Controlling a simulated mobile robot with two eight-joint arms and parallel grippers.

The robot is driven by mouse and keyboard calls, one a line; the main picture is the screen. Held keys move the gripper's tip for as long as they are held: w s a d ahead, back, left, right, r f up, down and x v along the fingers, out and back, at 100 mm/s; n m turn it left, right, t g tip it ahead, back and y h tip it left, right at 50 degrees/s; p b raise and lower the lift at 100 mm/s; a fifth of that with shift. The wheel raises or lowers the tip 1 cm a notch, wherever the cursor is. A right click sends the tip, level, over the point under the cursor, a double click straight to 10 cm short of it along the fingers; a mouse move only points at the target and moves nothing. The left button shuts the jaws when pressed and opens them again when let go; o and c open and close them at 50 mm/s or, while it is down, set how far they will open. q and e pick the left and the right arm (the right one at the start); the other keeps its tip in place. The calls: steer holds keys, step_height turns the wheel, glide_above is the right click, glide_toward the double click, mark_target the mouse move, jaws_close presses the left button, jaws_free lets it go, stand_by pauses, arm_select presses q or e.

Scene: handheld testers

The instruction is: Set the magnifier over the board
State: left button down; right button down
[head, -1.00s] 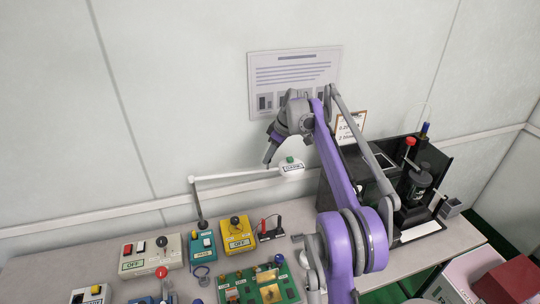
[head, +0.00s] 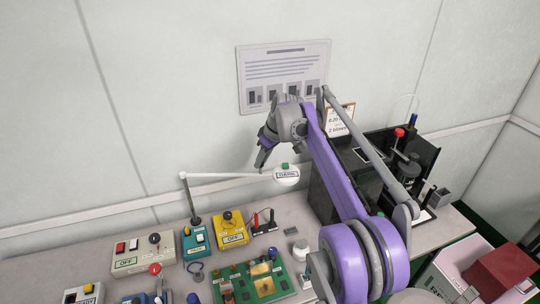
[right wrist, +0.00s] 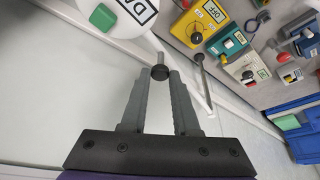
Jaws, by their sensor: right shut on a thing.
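The magnifier (head: 287,176) is a white round head with a green button and a label that seems to read DARK. It hangs on a thin white arm from a post at the bench's back. In the right wrist view, its head (right wrist: 112,14) is at the top left. My right gripper (head: 262,162) is behind the head's left side, shut on a dark knob on a short stem (right wrist: 160,72). The green board (head: 286,283) lies on the bench, in front of and below the magnifier. My left gripper is not in view.
A yellow tester (head: 231,229), a teal tester (head: 196,243) and a beige tester (head: 142,256) stand along the bench's back. A black booth (head: 340,190) stands right of the magnifier. A small grey-white object (head: 300,250) stands right of the board.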

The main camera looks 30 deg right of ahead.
steer(key=s+a+m+h, duration=0.4)
steer(key=s+a+m, duration=0.5)
steer(key=s+a, duration=0.4)
steer(key=shift+a+m+b, duration=0.35)
steer(key=shift+a+m, duration=0.05)
steer(key=shift+a, duration=2.3)
steer(key=shift+s, duration=0.1)
steer(key=c, duration=0.7)
jaws_free()
steer(key=v, duration=1)
steer(key=shift+r+p, duration=0.4)
